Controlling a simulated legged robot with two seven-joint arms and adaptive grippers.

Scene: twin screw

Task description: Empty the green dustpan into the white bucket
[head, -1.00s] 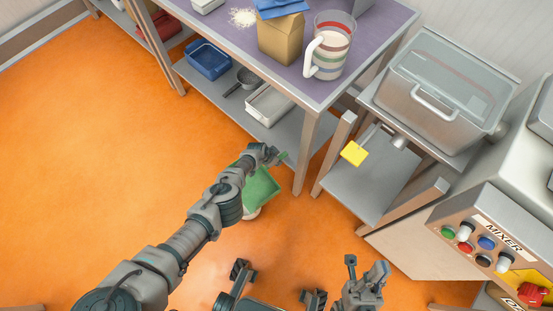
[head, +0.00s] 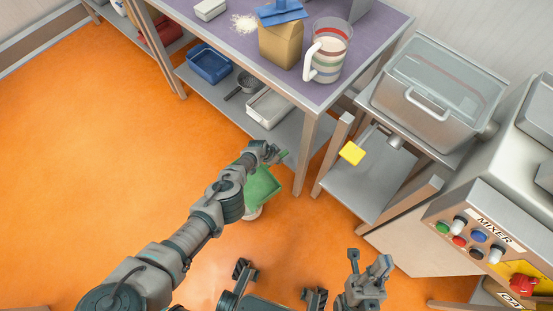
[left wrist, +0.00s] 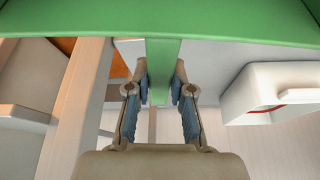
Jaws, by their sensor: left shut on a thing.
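The green dustpan (head: 263,187) is tilted beside my left forearm in the head view. My left gripper (head: 268,153) is shut on its handle. In the left wrist view the green handle (left wrist: 162,60) runs between the fingers of my left gripper (left wrist: 160,88), and the wide green pan crosses the top. A small part of the white bucket (head: 253,213) shows under the dustpan; the rest is hidden by the pan and my arm. I cannot see what is in either. My right gripper (head: 370,266) is open and empty at the bottom of the head view.
A purple-topped table (head: 225,48) holds a striped mug (head: 330,52), a paper bag (head: 280,46) and white powder. Its leg stands just right of the dustpan. A stand with a metal bin (head: 437,90) and a mixer (head: 487,232) are at right. The orange floor is clear at left.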

